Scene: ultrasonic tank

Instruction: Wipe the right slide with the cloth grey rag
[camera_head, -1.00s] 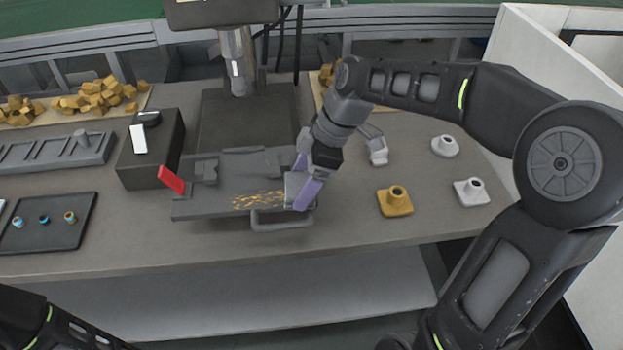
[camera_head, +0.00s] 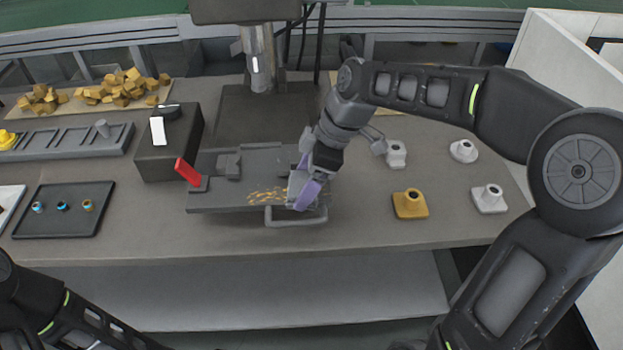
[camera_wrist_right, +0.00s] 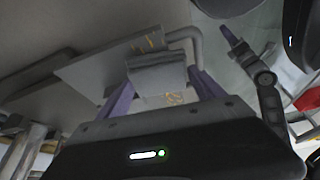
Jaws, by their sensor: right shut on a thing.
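The slide (camera_head: 215,195) is a flat grey plate at the front of the machine. Gold chips (camera_head: 266,195) lie scattered on its right half, and a bar handle (camera_head: 296,221) sticks out at its front. My right gripper (camera_head: 305,188) is over the slide's right end, its purple fingers shut on the grey rag (camera_wrist_right: 157,78). The rag is at the right edge of the chips; its contact with the plate is hidden. In the right wrist view some gold marks show near the rag. My left arm enters at the lower left; its gripper is out of view.
A red lever (camera_head: 188,172) stands at the slide's left end. A black box (camera_head: 168,150) and a dark tray (camera_head: 65,222) with small rings are to the left. A gold flanged part (camera_head: 410,204) and several pale ones stand right. The table's front strip is clear.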

